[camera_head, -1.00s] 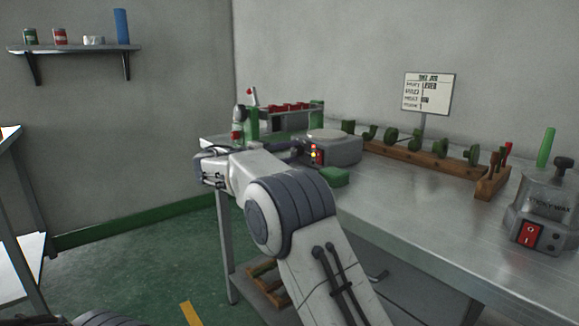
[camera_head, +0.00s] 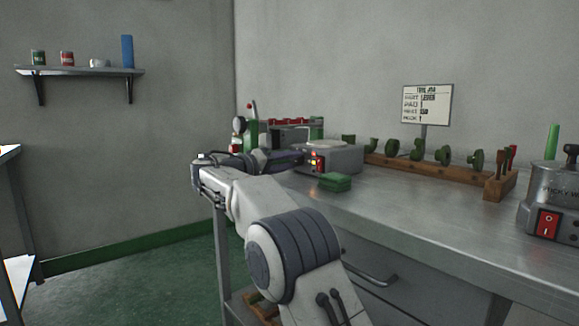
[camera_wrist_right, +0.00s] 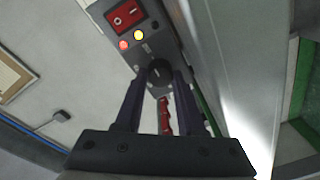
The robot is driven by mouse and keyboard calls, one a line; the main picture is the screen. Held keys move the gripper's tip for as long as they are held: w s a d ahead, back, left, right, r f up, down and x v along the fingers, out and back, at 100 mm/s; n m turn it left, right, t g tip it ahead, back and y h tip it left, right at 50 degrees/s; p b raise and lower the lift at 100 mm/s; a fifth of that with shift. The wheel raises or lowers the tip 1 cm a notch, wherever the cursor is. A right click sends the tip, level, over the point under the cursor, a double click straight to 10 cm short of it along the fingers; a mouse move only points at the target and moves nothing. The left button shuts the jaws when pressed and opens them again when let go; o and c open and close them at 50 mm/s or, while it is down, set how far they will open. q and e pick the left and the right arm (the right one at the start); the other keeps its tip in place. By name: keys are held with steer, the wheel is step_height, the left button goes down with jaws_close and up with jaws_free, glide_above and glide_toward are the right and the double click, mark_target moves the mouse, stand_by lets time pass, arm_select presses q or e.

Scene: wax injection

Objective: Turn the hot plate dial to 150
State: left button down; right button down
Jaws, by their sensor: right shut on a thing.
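The grey hot plate (camera_head: 340,158) stands on the metal bench, with a round plate on top. Its front panel shows in the right wrist view with a black dial (camera_wrist_right: 159,73), a red rocker switch (camera_wrist_right: 125,15) and small lamps, one glowing yellow-orange (camera_wrist_right: 138,35). My right gripper (camera_wrist_right: 160,78) is shut on the dial, one dark finger on each side of it. In the head view my right gripper (camera_head: 295,159) reaches the panel from the left, its fingertips small and partly hidden. The dial's number marks are too small to read. My left gripper is out of view.
A green block (camera_head: 335,182) lies on the bench in front of the hot plate. A wooden rack of green pieces (camera_head: 420,168) runs along the back. A wax pot (camera_head: 548,212) stands at the right. The bench's middle front is clear.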

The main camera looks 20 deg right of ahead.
steer(key=shift+a, duration=0.1)
stand_by(0.3)
steer(key=c, duration=0.8)
jaws_free()
steer(key=p+v, duration=0.2)
steer(key=v, duration=0.8)
steer(key=shift+a, duration=0.2)
steer(key=shift+s+f, duration=0.1)
